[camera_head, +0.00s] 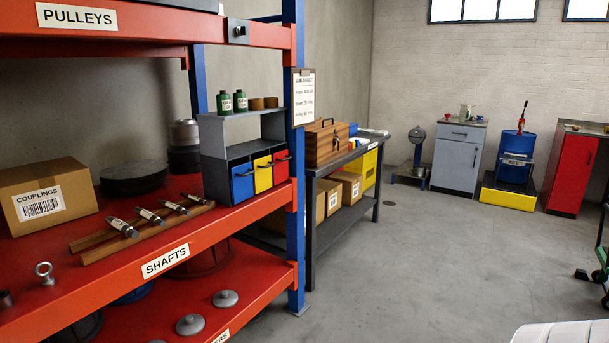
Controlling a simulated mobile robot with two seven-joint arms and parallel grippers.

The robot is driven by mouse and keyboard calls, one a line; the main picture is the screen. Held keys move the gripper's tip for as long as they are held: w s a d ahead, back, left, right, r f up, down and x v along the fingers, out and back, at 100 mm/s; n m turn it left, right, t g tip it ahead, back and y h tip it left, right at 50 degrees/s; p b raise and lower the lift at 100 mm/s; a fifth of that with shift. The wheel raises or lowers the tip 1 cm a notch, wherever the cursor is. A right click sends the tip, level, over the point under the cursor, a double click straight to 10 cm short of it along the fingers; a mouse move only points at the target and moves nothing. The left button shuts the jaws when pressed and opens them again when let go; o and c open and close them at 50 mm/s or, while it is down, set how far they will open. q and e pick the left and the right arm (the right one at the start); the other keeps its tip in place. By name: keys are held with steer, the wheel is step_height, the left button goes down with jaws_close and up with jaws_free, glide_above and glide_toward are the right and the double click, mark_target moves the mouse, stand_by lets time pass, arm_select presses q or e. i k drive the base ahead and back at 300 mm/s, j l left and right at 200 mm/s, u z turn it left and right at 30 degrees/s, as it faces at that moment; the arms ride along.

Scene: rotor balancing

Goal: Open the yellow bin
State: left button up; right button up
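The yellow bin (263,173) sits in a small dark grey organizer (215,180) on the red shelf. It stands between a blue bin (242,183) on its left and a red bin (281,167) on its right. The front of the yellow bin looks in line with its neighbours, so it appears closed. A small dark handle shows near its top. Neither of my grippers is in view.
Green bottles (240,101) stand on top of the organizer. A blue rack post (296,190) rises just right of it. Shafts on a wooden holder (140,228) and a couplings box (45,202) lie left. A workbench (325,180) stands behind; the floor (430,270) right is largely clear.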

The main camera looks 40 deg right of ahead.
mark_target(261, 178)
steer(key=z, duration=1.2)
steer(key=i+l, duration=0.1)
steer(key=i, duration=0.65)
steer(key=i+l, duration=0.1)
steer(key=i, duration=0.7)
